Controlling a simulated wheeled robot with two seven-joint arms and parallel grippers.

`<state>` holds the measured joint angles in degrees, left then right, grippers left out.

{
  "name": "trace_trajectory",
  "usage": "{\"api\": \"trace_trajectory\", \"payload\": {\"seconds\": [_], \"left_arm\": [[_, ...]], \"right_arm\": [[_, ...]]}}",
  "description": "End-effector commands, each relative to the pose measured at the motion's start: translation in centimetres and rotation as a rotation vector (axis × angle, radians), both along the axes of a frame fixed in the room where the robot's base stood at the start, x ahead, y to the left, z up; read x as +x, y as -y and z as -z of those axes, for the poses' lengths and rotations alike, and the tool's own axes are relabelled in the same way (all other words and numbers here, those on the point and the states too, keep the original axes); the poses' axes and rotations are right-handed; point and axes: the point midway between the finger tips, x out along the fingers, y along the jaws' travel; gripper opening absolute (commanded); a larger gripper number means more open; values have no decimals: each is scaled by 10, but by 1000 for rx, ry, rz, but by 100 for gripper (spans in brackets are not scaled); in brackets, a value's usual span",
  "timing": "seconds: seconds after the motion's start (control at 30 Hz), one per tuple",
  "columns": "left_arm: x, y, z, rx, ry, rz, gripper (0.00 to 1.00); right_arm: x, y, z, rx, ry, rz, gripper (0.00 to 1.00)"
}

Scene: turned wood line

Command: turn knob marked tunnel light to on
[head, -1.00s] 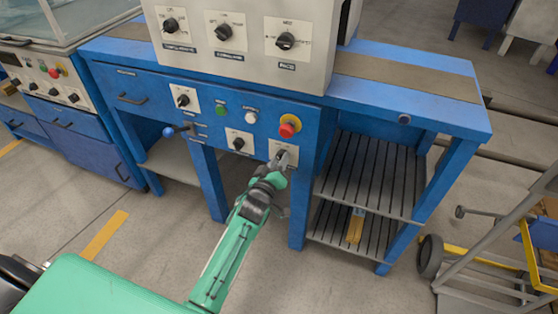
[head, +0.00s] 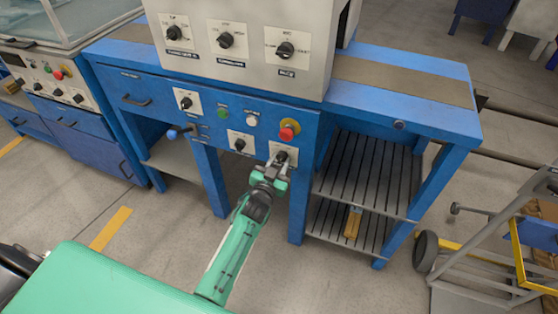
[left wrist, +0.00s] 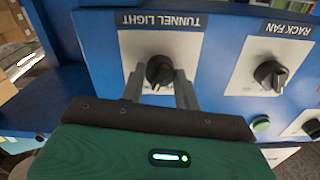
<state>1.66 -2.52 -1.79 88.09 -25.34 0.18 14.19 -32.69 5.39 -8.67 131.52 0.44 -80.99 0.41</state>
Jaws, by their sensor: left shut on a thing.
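The tunnel light knob (left wrist: 160,70) is a black round knob on a white plate, under a label that reads TUNNEL LIGHT upside down in the left wrist view. In the head view the knob (head: 281,157) is at the lower right of the blue front panel, below a red button. My left gripper (left wrist: 160,90) has one finger on each side of the knob and is shut on it; in the head view the gripper (head: 275,168) reaches up to the plate from below. The fingers partly cover the plate's markings, so I cannot read the knob's setting. My right gripper is out of view.
The rack fan knob (left wrist: 270,73) is close beside the tunnel light knob. A red mushroom button (head: 288,130) on a yellow collar juts out just above. Slatted shelves (head: 365,175) stand right of the panel. A trolley (head: 490,245) stands farther right.

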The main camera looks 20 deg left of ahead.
Motion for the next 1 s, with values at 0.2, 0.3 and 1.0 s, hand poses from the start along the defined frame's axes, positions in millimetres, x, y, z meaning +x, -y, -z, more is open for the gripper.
{"api": "trace_trajectory", "payload": {"seconds": [0.2,0.3,1.0], "left_arm": [[0,0,0,104,4,0,9],[0,0,0,133,5,0,9],[0,0,0,165,6,0,54]], "right_arm": [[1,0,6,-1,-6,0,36],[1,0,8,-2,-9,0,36],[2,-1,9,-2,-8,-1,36]]}}
